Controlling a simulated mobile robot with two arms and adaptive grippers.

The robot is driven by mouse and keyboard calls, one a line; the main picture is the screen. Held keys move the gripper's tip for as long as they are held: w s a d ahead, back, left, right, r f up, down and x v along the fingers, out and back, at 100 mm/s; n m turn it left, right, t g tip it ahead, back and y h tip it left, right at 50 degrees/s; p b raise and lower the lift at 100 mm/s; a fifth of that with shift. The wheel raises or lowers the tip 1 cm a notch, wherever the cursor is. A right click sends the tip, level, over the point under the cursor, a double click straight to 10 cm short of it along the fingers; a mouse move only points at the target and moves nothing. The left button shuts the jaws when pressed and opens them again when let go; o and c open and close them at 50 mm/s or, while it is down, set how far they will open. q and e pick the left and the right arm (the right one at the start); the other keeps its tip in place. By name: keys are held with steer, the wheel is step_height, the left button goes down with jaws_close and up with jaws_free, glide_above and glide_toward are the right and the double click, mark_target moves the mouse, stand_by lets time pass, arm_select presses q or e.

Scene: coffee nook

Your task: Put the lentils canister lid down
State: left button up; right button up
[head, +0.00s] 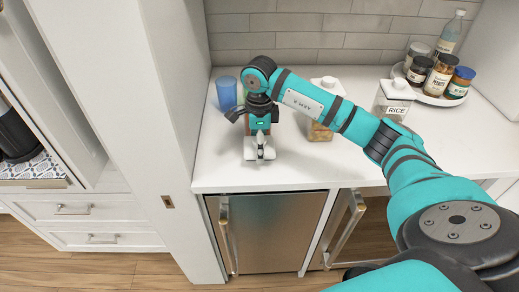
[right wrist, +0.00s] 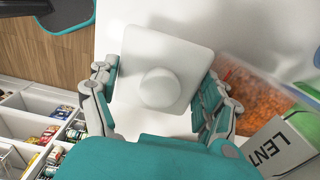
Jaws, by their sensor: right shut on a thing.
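My right gripper (head: 258,150) is shut on the lentils canister lid (right wrist: 160,75), a white square lid with a round knob. In the head view the lid (head: 259,154) is low over the counter's front part; whether it touches the counter I cannot tell. The lentils canister (right wrist: 283,140), with orange contents and a label reading "LENT", stands right of the gripper in the right wrist view. In the head view a canister with orange contents (head: 320,132) is partly hidden behind my right arm. My left gripper is not in view.
A blue cup (head: 226,93) stands behind and left of the gripper. A rice canister (head: 394,98) stands to the right, and a round tray (head: 437,99) holds several jars and a bottle. The white counter (head: 222,172) is clear left of the lid.

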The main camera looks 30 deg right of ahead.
step_height(320, 180, down, 3)
steer(key=shift+s+p, duration=0.1)
steer(key=shift+p, duration=0.5)
steer(key=shift+f+b, duration=0.3)
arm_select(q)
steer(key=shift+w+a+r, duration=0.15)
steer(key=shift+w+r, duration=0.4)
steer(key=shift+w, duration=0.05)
arm_select(e)
steer(key=o, duration=0.8)
steer(key=shift+r, duration=0.1)
steer(key=shift+r, duration=0.4)
step_height(320, 180, up, 12)
steer(key=shift+f+b, duration=0.2)
steer(key=shift+b, duration=1)
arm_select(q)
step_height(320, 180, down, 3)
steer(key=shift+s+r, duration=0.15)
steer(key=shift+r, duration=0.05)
